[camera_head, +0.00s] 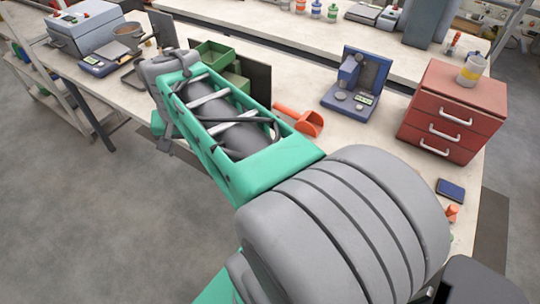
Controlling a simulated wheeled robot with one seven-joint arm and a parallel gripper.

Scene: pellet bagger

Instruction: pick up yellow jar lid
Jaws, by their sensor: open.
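A small jar (472,70) stands upright on top of the red drawer cabinet at the right. It has a yellow part near its top, but it is too small to tell whether this is a separate lid. No loose yellow lid shows clearly elsewhere. My teal and grey arm reaches from the bottom right toward the upper left, well to the left of the jar. My gripper cannot be made out beyond the arm's far grey joint.
The red drawer cabinet (452,108) stands on the pale bench (400,75). A blue instrument (357,84), an orange scoop (302,121) and green bins (212,55) are left of it. A small dark blue device (451,189) lies in front. Open grey floor is at left.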

